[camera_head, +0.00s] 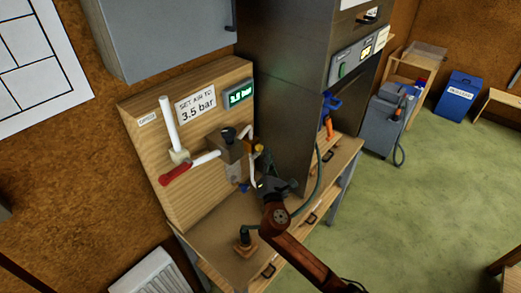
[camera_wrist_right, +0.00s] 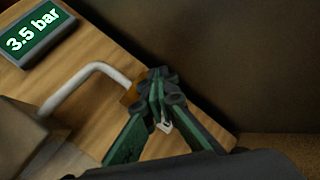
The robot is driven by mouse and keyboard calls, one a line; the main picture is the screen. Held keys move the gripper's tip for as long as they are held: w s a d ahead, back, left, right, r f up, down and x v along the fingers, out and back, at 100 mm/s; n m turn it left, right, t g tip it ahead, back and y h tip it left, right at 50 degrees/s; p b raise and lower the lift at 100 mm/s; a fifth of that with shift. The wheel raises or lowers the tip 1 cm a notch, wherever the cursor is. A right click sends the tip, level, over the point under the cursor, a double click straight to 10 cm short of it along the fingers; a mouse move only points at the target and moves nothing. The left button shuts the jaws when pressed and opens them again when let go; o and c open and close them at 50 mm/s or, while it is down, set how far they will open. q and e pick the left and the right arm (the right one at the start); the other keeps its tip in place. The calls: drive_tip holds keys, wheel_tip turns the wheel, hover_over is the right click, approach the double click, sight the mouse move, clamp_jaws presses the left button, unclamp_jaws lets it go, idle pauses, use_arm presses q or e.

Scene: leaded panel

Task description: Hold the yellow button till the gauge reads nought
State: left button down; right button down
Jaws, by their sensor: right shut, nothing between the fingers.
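A small yellow part (camera_head: 259,147), apparently the button, is at the end of a white pipe on the panel. In the right wrist view an orange-yellow block (camera_wrist_right: 129,94) shows partly behind my fingertips. My right gripper (camera_head: 268,172) is shut and empty, its tips (camera_wrist_right: 160,80) at or just before that block. I cannot tell whether they touch it. The button's face is hidden. My left gripper is not in view.
A sign (camera_head: 196,104) says to set air to 3.5 bar. A red-handled valve (camera_head: 176,174) and white pipes are left of the yellow part. A tall dark cabinet (camera_head: 285,110) stands close on the right. The bench (camera_head: 215,232) lies below, with a dark knob-like fitting (camera_head: 243,240).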

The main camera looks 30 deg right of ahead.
drive_tip(key=shift+w, duration=0.1)
idle(0.6)
drive_tip(key=shift+w+a, duration=0.15)
drive_tip(key=shift+w, duration=0.15)
drive_tip(key=shift+w+a, duration=0.25)
drive_tip(key=shift+w, duration=0.25)
idle(3.6)
drive_tip(key=shift+s+d+p, duration=0.2)
drive_tip(key=shift+s+p, duration=0.1)
drive_tip(key=shift+s, duration=0.15)
drive_tip(key=shift+s+d+p, duration=0.2)
drive_tip(key=shift+s+p, duration=0.1)
drive_tip(key=shift+s, duration=0.15)
drive_tip(key=shift+s+d+p, duration=0.25)
drive_tip(key=shift+s+d, duration=0.05)
drive_tip(key=shift+s, duration=0.45)
drive_tip(key=shift+s+d+p, duration=0.2)
drive_tip(key=shift+s+d, duration=0.15)
drive_tip(key=shift+s, duration=0.45)
drive_tip(key=shift+s+d+p, duration=0.25)
drive_tip(key=shift+s+d, duration=0.05)
drive_tip(key=shift+s, duration=0.45)
